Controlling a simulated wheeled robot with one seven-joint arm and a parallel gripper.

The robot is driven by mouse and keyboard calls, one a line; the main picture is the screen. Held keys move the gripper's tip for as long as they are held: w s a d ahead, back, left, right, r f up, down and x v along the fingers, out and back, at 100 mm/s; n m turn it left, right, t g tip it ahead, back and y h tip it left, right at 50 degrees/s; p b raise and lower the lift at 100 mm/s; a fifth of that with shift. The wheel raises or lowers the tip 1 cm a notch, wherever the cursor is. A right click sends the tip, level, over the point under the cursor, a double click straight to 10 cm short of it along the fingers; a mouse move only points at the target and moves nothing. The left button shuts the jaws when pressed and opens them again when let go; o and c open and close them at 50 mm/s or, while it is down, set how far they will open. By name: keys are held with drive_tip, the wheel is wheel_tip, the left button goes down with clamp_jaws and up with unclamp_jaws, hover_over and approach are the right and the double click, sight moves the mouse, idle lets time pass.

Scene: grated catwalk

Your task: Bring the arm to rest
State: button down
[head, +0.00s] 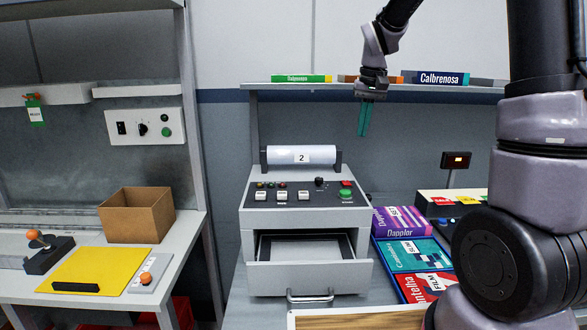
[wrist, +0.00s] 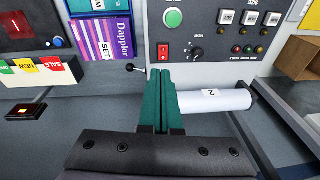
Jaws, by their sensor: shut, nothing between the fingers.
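My gripper (head: 364,118) hangs from the arm in the upper right of the head view, fingers pointing down. Its two green fingers are closed together with nothing between them. In the wrist view my gripper (wrist: 162,72) is in front of the grey machine (wrist: 215,18), whose control panel and white roll (wrist: 212,100) show beyond the fingers. In the head view the fingers are above and to the right of the white roll (head: 300,156), in front of the back wall, touching nothing that I can see.
The machine's drawer (head: 306,276) is pulled open. Flat boxes, one a purple box (head: 400,222), lie right of it. A shelf (head: 300,87) with boxes runs behind the gripper. A cardboard box (head: 137,215) and yellow board (head: 95,271) are on the left bench.

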drive_tip(key=s+d+r+m+t, duration=0.1)
drive_tip(key=s+r, duration=0.3)
drive_tip(key=s, duration=0.8)
drive_tip(key=s+d+r+m+t+y, duration=0.1)
drive_tip(key=s+r+t, duration=0.3)
drive_tip(key=s, duration=0.8)
drive_tip(key=shift+d+r+m+t, duration=0.3)
drive_tip(key=shift+d+r+m, duration=0.25)
drive_tip(key=shift+d, duration=0.25)
